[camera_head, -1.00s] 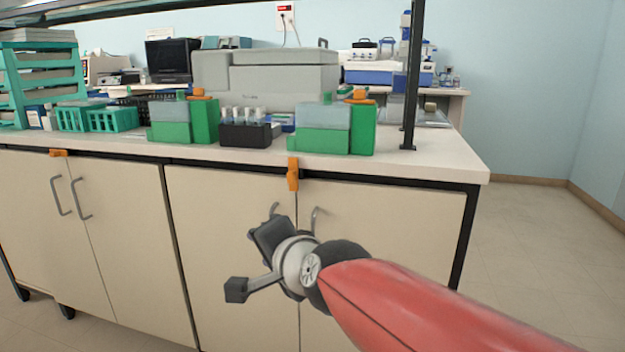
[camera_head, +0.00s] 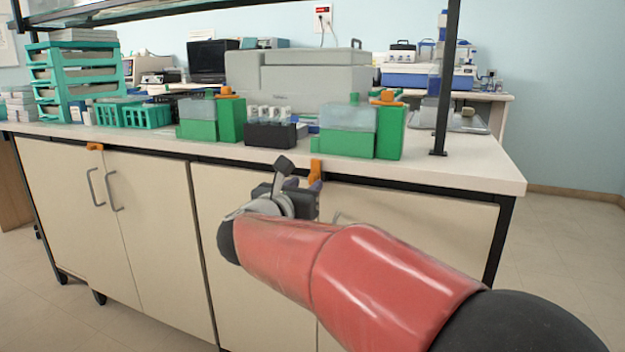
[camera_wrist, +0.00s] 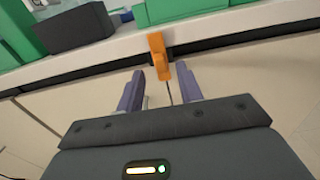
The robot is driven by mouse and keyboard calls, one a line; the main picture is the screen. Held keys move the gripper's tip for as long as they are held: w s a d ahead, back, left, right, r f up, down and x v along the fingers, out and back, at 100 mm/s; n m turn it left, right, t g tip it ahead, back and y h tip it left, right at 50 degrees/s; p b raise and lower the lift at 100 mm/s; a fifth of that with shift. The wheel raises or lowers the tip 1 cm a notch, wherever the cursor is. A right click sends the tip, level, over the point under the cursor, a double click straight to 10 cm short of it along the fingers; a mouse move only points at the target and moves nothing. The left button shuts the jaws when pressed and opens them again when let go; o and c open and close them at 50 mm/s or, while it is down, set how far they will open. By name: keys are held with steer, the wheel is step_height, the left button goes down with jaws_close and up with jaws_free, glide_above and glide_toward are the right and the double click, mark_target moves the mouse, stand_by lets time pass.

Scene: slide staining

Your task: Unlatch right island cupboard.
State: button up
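The right island cupboard (camera_head: 410,215) has two cream doors under the white counter, largely covered by my arm in the head view. An orange latch (camera_head: 316,169) hangs at the top of the seam between its doors, upright. In the wrist view the orange latch (camera_wrist: 158,56) stands just ahead of and between my two purple fingers. My gripper (camera_wrist: 160,80) is open, with a clear gap between the fingers and nothing held. In the head view my gripper (camera_head: 315,186) is right at the latch, partly hidden by my wrist. I cannot tell whether a finger touches it.
A second orange latch (camera_head: 95,147) sits on the left cupboard (camera_head: 110,205). Green boxes (camera_head: 348,130) and a black rack (camera_head: 270,134) stand near the counter's front edge above my gripper. A black shelf post (camera_head: 445,90) rises at the right. Open floor (camera_head: 570,260) lies at the right.

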mark_target(311, 180)
steer(key=shift+x, duration=1.85)
jaws_close()
